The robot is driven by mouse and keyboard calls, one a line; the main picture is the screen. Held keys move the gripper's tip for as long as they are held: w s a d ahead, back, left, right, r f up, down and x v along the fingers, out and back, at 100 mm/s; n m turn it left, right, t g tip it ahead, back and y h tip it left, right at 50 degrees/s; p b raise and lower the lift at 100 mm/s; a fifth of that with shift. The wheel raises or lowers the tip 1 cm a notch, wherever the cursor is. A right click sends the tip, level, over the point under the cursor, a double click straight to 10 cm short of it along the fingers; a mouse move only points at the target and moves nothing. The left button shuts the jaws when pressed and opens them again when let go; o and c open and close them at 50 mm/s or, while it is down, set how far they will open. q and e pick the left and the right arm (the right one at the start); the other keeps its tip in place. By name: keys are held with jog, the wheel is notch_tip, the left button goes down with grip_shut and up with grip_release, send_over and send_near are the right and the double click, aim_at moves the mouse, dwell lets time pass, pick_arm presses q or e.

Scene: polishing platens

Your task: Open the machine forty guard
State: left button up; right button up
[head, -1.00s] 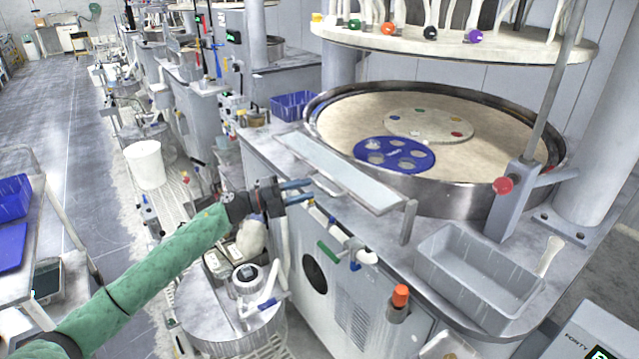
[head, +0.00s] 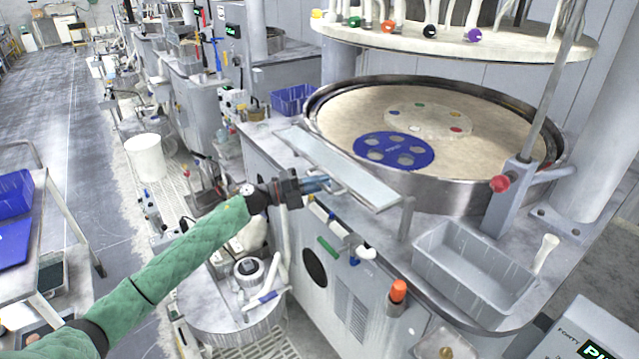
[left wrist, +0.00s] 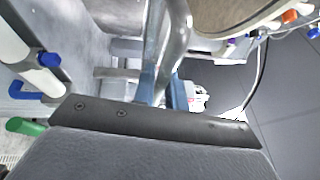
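The guard (head: 340,167) is a long, pale flat panel at the front of the machine forty basin, low beside its rim. A bent metal handle (head: 338,183) sticks out from its front edge; it shows as a grey curved bar in the left wrist view (left wrist: 178,45). My left gripper (head: 320,184) is at this handle. Its blue fingers (left wrist: 163,92) stand on either side of the bar, with little gap, and look shut on it. The fingertips are partly hidden behind the bar. My right gripper is not in view.
The round basin (head: 315,125) holds a blue disc (head: 394,139) with holes. A grey bin (head: 470,262) sits on the ledge at right. Bottles and valves, one with an orange cap (head: 398,290), line the front below the guard. A drum (head: 235,312) stands under my left arm.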

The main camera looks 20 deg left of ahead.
pick_arm(q)
grip_shut()
jog(key=shift+w+d+r, duration=0.15)
jog(key=shift+r, duration=1.35)
jog(key=o, duration=0.5)
grip_release()
jog(key=shift+o, duration=0.2)
jog(key=shift+f, duration=0.1)
